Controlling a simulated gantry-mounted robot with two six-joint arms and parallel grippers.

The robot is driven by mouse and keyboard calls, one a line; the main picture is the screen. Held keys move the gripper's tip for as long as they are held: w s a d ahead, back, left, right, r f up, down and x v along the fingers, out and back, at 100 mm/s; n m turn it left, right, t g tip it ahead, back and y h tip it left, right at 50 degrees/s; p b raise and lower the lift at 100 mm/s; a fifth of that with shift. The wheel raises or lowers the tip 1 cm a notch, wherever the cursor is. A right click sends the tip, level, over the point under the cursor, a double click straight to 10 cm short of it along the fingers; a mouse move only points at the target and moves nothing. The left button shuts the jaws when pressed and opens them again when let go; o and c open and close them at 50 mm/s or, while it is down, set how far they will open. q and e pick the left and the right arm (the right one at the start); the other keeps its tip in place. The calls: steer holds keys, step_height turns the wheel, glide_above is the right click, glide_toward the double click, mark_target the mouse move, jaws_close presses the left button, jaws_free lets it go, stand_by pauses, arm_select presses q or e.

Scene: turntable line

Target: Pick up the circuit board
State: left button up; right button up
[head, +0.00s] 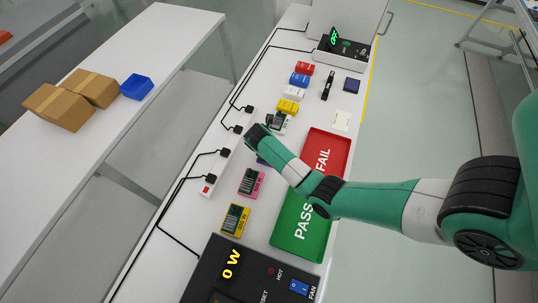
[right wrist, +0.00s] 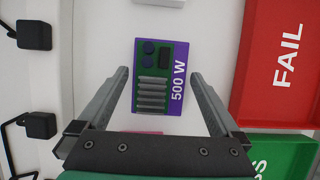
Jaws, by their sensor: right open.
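A purple circuit board (right wrist: 177,104) marked "500 W", with a green component area, lies flat on the white table in the right wrist view. In the head view it is almost wholly hidden by my right gripper (head: 258,138), with only a purple sliver (head: 262,161) showing. My right gripper is open in the wrist view (right wrist: 160,78), its fingers apart on either side of the board with gaps to both edges. I cannot tell its exact height above the board. My left gripper is not in view.
A pink board (head: 251,182), a yellow board (head: 235,220) and a white board (head: 276,123) lie nearby. The red FAIL tray (head: 337,144) and green PASS tray (head: 310,247) are to the right. A power strip (head: 217,172) with black plugs and cables runs along the left.

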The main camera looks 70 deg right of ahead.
steer(key=shift+d+f, duration=0.1)
steer(key=shift+f, duration=0.2)
steer(key=shift+r, duration=0.1)
steer(key=c, duration=1.3)
steer(key=shift+r, duration=0.1)
